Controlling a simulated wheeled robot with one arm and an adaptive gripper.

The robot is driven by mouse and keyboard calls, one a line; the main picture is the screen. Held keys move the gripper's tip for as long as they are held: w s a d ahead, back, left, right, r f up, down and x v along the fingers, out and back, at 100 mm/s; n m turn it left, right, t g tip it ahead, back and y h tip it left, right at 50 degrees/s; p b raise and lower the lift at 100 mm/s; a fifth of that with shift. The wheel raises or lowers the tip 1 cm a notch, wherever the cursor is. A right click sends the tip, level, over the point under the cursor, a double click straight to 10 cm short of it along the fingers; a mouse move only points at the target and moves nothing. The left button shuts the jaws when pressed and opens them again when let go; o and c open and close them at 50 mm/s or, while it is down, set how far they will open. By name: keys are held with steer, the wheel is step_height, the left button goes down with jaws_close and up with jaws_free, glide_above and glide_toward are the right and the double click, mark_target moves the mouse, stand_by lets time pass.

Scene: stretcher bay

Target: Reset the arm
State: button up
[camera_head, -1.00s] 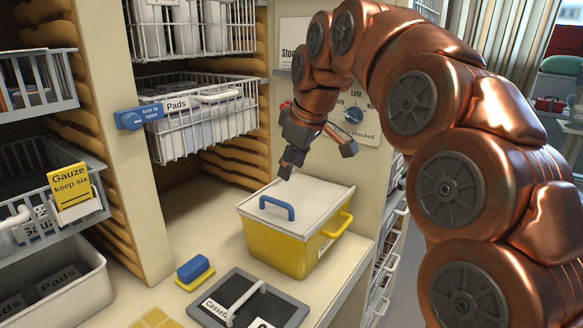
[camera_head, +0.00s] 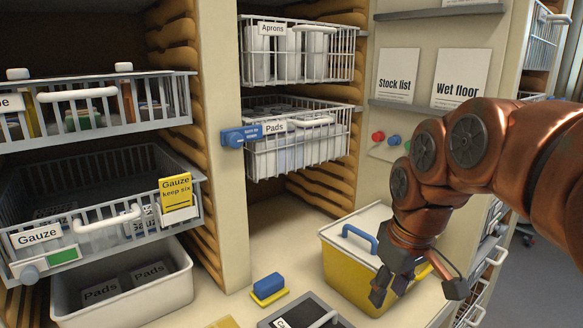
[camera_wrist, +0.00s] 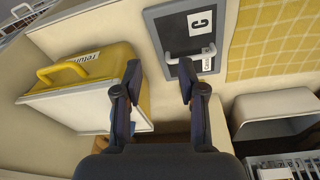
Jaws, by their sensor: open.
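My copper-coloured arm reaches in from the right in the head view. My gripper (camera_head: 418,290) points downward in front of the yellow box, with its fingers apart and nothing between them. In the wrist view my gripper (camera_wrist: 158,85) also shows open and empty, with the yellow box on its left and the dark cassette plate on its right.
The yellow box (camera_head: 345,270) has a white lid and blue handle. A blue-and-yellow block (camera_head: 268,288) and a dark cassette plate (camera_wrist: 187,30) lie on the counter. Wire baskets of gauze (camera_head: 90,232), pads (camera_head: 300,150) and aprons (camera_head: 298,60) fill the shelves.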

steer(key=s+f+m+g, duration=0.1)
steer(key=s+f+m, duration=0.1)
steer(key=s+f, duration=0.4)
steer(key=s+d+f+m+g, duration=0.1)
steer(key=s+f, duration=0.6)
steer(key=s, duration=0.8)
steer(key=shift+s+d+f+m+g+h+p, duration=0.2)
steer(key=shift+s+d+m+g+h+p, duration=0.15)
steer(key=shift+m+g, duration=0.6)
